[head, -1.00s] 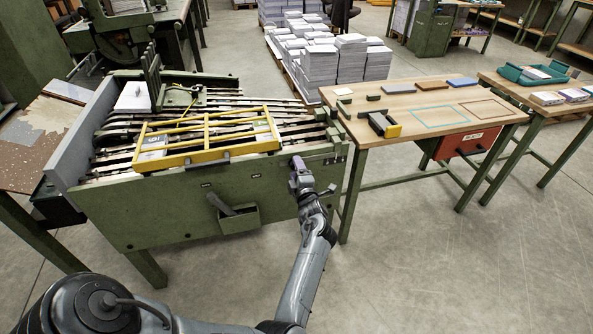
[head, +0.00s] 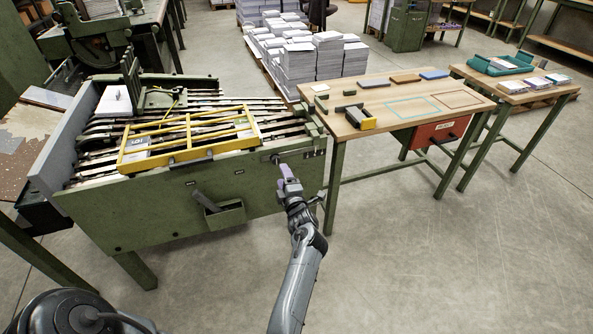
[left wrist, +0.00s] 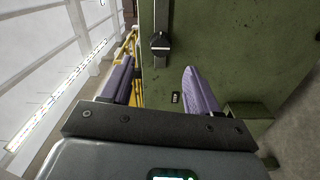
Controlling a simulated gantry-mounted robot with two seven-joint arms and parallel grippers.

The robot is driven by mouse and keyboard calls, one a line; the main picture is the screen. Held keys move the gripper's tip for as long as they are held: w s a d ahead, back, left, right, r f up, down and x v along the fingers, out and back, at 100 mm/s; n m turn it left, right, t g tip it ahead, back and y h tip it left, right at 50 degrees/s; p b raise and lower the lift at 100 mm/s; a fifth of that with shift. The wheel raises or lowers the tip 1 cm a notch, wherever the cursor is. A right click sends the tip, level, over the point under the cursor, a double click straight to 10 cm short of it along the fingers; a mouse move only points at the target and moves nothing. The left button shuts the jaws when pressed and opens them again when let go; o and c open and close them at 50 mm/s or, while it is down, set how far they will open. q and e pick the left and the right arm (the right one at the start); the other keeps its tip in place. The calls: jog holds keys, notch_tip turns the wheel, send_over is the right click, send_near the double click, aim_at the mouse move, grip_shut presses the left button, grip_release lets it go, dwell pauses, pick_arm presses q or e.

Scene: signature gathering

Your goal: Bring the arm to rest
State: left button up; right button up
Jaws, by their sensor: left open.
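My left gripper (head: 286,172) is in front of the right end of the green gathering machine (head: 150,215), close to its front panel. In the left wrist view its two purple fingers (left wrist: 158,88) are apart with nothing between them. A black knob (left wrist: 160,42) on the green panel shows beyond the fingertips, apart from them. In the head view the knob (head: 276,158) sits just above the gripper. My right gripper is not in view.
A yellow guard frame (head: 190,140) lies over the machine's top, and a green box (head: 225,215) is fixed to its front. A wooden table (head: 400,97) with small blocks and a red bin (head: 438,132) stands to the right. The floor in front is clear.

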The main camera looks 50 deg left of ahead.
pick_arm(q)
notch_tip(320, 180, up, 8)
jog(key=d+m+t+h+p, duration=0.2)
jog(key=m+t+h+p, duration=0.3)
jog(key=m, duration=0.3)
jog(key=s+d+r+m+t+h+p, duration=0.1)
jog(key=s+d+r+m+h+p, duration=0.2)
jog(key=d+m, duration=0.35)
jog(key=d+m+h+p, duration=0.4)
jog(key=d+m+p, duration=0.1)
jog(key=d+m, duration=0.15)
jog(key=s+d+r+m+g+h+p, duration=0.2)
jog(key=s+d+m+g+h+p, duration=0.55)
jog(key=s+d, duration=1.55)
notch_tip(320, 180, up, 37)
jog(key=a+m+y+p, duration=0.1)
jog(key=m+p, duration=0.3)
jog(key=p, duration=3.3)
jog(key=shift+a+y, duration=0.4)
jog(key=shift+y, duration=0.15)
jog(key=shift+g, duration=0.25)
